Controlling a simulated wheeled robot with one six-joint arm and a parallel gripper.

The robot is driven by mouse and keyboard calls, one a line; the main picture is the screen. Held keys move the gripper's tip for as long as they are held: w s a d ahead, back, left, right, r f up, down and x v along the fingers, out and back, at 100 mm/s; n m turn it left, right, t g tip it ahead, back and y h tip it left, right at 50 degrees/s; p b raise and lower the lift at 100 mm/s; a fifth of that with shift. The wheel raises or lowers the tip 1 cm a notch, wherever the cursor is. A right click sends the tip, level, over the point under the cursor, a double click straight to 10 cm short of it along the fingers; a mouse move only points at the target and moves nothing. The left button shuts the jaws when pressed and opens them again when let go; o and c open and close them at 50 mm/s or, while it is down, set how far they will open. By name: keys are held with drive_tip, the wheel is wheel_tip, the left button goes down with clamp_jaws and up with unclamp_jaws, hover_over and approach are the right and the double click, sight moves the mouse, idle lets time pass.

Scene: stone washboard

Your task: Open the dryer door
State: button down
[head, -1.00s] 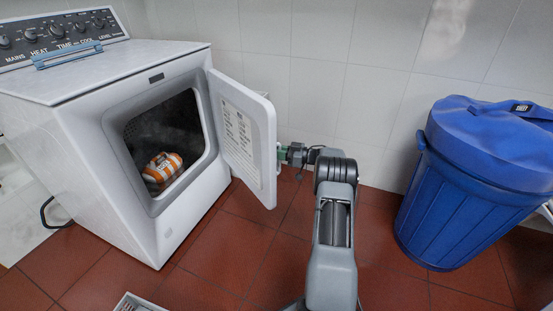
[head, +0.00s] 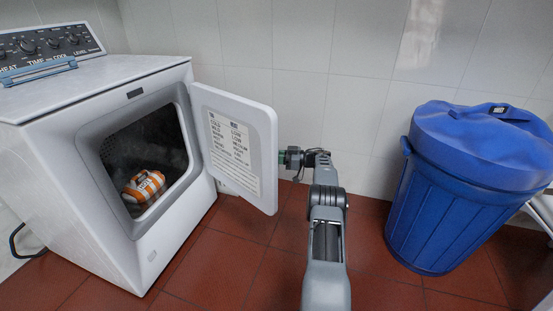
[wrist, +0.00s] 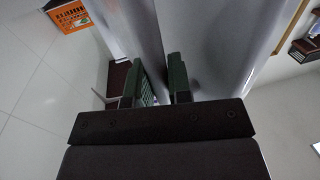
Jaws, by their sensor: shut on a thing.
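The white dryer (head: 75,170) stands at the left with its front opening uncovered. Its door (head: 262,190) hangs wide open to the right of the opening, with its inner side and printed label showing. My gripper (head: 288,158) is at the door's free right edge, with its fingertips partly hidden behind that edge. In the wrist view the green fingers (wrist: 166,80) are shut on the pale door (wrist: 210,45); exactly which part lies between them is hard to tell. An orange and white bundle (head: 143,189) lies inside the drum.
A blue lidded bin (head: 455,200) stands on the floor to the right of my arm. A tiled wall (head: 330,90) runs behind the door and gripper. Red floor tiles (head: 225,250) are clear in front of the dryer.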

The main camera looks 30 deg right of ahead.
drive_tip(key=shift+a+r, duration=0.1)
drive_tip(key=c, duration=1.3)
unclamp_jaws()
drive_tip(key=shift+w, duration=0.1)
drive_tip(key=shift+o, duration=1.1)
drive_tip(key=b+v, duration=0.3)
drive_tip(key=v, duration=1.1)
drive_tip(key=shift+s+b, duration=0.25)
drive_tip(key=shift+b, duration=0.15)
drive_tip(key=shift+a, duration=0.1)
